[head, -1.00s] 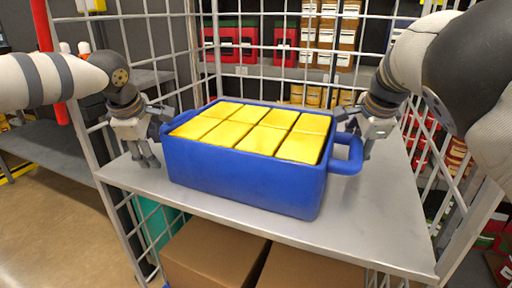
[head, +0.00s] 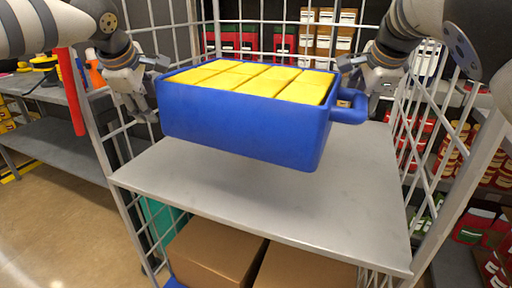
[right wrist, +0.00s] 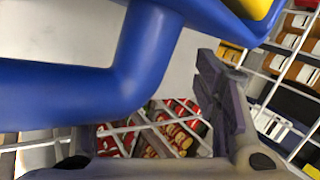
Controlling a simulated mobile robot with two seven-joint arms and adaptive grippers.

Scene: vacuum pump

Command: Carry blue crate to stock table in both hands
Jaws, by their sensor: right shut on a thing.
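The blue crate (head: 240,125), filled with yellow packs (head: 255,78), hangs roughly level in the air above a grey shelf board (head: 255,195). My left gripper (head: 140,98) is at the crate's left end; the handle there is hidden, but that end is held up. My right gripper (head: 358,88) is shut on the crate's right handle (head: 350,112). In the right wrist view the blue handle (right wrist: 135,65) fills the left and top, with a dark gripper finger (right wrist: 225,100) beside it. The stock table is not clearly identifiable.
White wire mesh panels (head: 168,42) stand behind and at both sides of the shelf. Cardboard boxes (head: 215,250) sit below. A grey table (head: 45,90) with several items stands at left, near a red upright bar (head: 70,90). Shelves with cans and bottles are behind.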

